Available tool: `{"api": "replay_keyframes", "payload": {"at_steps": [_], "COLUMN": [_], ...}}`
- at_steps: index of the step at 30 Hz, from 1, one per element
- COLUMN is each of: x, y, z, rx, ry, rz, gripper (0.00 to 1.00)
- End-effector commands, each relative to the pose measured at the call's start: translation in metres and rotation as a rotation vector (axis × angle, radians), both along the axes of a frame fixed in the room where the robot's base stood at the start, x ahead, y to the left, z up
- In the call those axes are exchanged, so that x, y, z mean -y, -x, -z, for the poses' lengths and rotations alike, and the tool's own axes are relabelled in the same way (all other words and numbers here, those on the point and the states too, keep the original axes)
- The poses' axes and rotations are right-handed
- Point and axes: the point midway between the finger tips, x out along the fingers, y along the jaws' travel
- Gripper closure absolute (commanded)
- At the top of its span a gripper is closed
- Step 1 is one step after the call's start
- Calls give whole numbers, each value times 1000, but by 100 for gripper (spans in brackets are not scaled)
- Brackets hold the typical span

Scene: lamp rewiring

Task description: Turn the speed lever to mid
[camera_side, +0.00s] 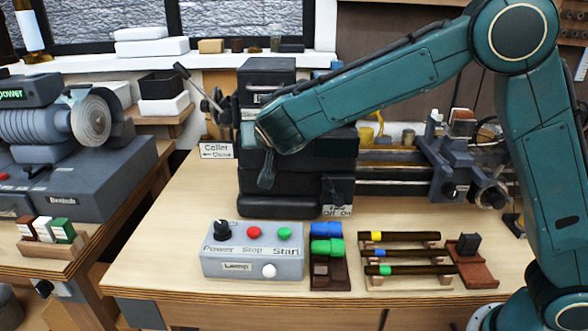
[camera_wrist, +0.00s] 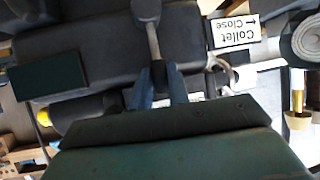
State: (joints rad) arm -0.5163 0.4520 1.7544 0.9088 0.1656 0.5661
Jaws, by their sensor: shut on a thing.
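In the side view a dark, downward-hanging piece (camera_side: 267,172) below my wrist looks like this knob. In the side view my gripper (camera_side: 254,138) is at the front of the black lathe headstock (camera_side: 290,190), partly hidden by my wrist. Any speed markings are hidden or unreadable.
Left of the headstock are another lever (camera_side: 198,92) and a "Collet Close" sign (camera_side: 216,151). A grey control box (camera_side: 252,264), green and blue pieces (camera_side: 327,246) and a rack of dark rods (camera_side: 405,253) stand in front. The bench's left front is clear.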

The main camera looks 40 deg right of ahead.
Motion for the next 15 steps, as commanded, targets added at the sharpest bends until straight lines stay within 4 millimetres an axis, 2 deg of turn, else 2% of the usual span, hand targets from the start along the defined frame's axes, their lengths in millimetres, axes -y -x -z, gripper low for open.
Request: {"api": "replay_keyframes", "payload": {"at_steps": [4, 5, 7, 8, 15], "x": [0, 0, 0, 0, 0], "y": [0, 0, 0, 0, 0], "z": [0, 0, 0, 0, 0], "rx": [2, 2, 2, 2, 2], "ry": [-1, -1, -1, -1, -1], "rz": [0, 0, 0, 0, 0], "gripper": [100, 77, 63, 61, 61]}}
